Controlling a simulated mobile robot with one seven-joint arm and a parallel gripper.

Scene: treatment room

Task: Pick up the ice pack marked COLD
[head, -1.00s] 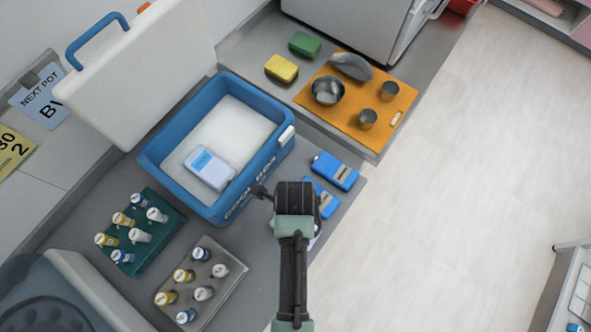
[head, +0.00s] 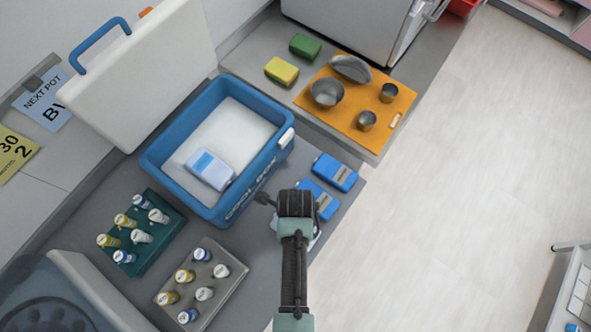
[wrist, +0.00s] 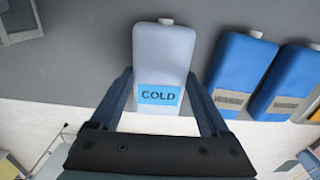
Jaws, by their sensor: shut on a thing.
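The ice pack marked COLD (wrist: 164,60) is pale grey-white with a light blue label and a white cap. In the wrist view it stands between the two fingers of my gripper (wrist: 160,82), which is shut on its sides. In the head view my gripper (head: 291,203) is over the counter just in front of the blue cooler box, and it hides most of this pack. Only pale edges show beside it. I cannot tell whether the pack still touches the counter.
Two blue packs (head: 335,172) (head: 318,198) lie close beside my gripper. The open cooler box (head: 153,165) holds another pale pack (head: 210,170) on a white filling. Vial racks (head: 152,247) (head: 225,293) stand left. An orange mat (head: 350,100) with metal bowls lies at the back.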

